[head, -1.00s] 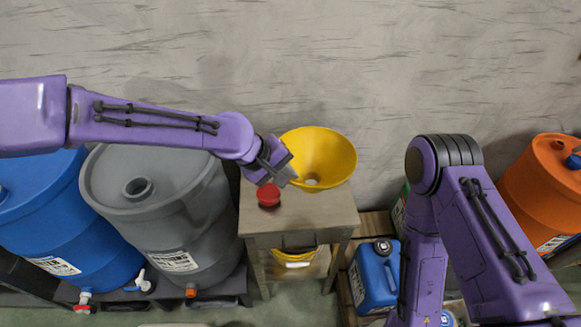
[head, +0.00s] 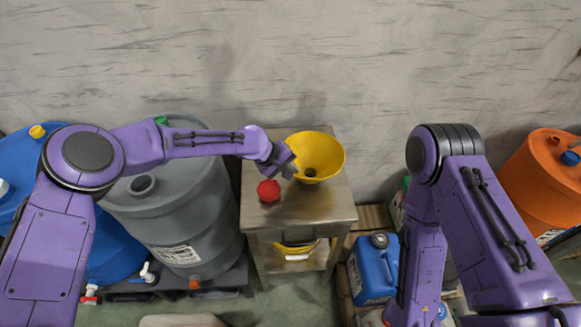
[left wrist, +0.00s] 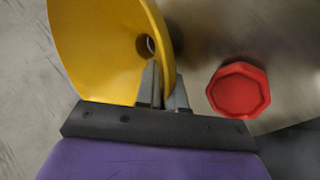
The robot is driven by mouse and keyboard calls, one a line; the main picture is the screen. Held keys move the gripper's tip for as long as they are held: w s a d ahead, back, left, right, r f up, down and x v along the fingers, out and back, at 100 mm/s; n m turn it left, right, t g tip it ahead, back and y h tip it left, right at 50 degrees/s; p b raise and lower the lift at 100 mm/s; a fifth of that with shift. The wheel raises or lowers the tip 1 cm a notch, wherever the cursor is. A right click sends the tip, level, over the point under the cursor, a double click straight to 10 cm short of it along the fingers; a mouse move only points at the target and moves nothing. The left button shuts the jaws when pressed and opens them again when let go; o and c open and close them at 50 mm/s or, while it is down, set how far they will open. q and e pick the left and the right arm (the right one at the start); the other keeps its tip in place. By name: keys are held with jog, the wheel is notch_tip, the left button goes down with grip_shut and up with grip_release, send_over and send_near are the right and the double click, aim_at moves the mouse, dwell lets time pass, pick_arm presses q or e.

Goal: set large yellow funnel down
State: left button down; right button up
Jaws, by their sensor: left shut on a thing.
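The large yellow funnel (head: 322,150) is over the metal-topped table at the centre, its wide mouth facing up. In the left wrist view the yellow funnel (left wrist: 95,45) fills the upper left, with its dark outlet hole showing. My left gripper (head: 287,168) is shut on the funnel's rim at its left side. In the left wrist view the fingers (left wrist: 163,88) pinch the funnel wall. Whether the funnel's spout touches the table top is hidden. My right arm stands at the right, but its gripper is not seen.
A red cap (head: 268,190) lies on the table top (head: 305,212), left of the funnel. A grey drum (head: 180,215) and a blue drum stand left. A blue canister (head: 373,268) sits right of the table. Another yellow item (head: 296,250) is on the lower shelf.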

pick_arm(q)
jog(key=shift+f, duration=0.25)
jog(key=c, duration=1.2)
grip_release()
jog(key=shift+c, duration=0.2)
jog(key=shift+r, duration=0.2)
jog(key=b+v, duration=0.1)
jog(key=v, duration=1.1)
jog(key=shift+b, duration=0.35)
jog(key=shift+f, duration=0.1)
